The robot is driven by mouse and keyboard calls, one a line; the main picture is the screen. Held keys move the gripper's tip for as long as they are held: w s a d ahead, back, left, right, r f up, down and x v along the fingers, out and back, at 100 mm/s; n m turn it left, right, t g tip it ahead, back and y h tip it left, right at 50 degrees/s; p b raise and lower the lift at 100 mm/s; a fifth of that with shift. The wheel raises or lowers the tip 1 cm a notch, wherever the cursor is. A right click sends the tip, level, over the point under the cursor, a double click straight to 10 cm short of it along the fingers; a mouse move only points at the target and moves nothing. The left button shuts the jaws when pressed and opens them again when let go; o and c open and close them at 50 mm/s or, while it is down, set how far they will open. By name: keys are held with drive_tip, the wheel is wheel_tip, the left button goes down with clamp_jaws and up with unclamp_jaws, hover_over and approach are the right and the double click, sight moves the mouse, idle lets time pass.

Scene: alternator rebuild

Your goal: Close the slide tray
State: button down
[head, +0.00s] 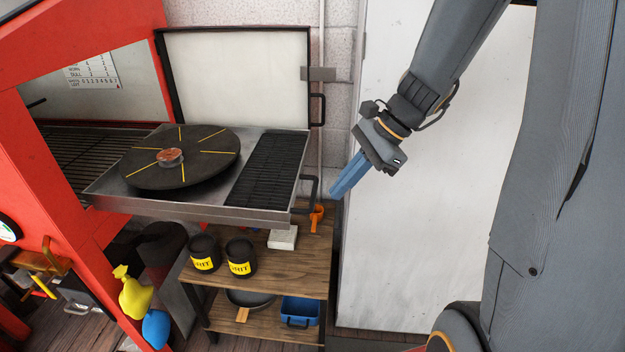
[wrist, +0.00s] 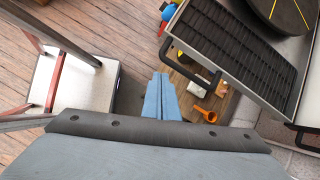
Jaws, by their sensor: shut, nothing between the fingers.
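The slide tray (head: 205,208) is a metal tray pulled out of the red cabinet's side opening. It carries a black round turntable (head: 215,150) with yellow lines and a small copper-coloured part (head: 170,157) on it, beside a black slatted grate (head: 268,168). A black handle (head: 310,188) is on the tray's right end; it also shows in the wrist view (wrist: 196,64). My gripper (head: 337,192) has blue fingers, shut and empty, just right of the handle and apart from it.
The red cabinet (head: 75,35) stands at left with its white-panelled door (head: 240,75) open behind the tray. A wooden shelf cart (head: 270,270) below holds two black grit tins and an orange scoop (head: 316,217). A white panel (head: 430,200) is behind my arm.

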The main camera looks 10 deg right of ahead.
drive_tip(key=w+d+r+m+t+y, duration=0.2)
drive_tip(key=w+r+m, duration=0.1)
drive_tip(key=w+m, duration=0.25)
drive_tip(key=shift+n, duration=0.25)
drive_tip(key=x, duration=0.3)
drive_tip(key=p+x, duration=0.1)
drive_tip(key=x, duration=0.6)
drive_tip(key=shift+w+a+r, duration=0.1)
drive_tip(key=shift+w+r, duration=0.2)
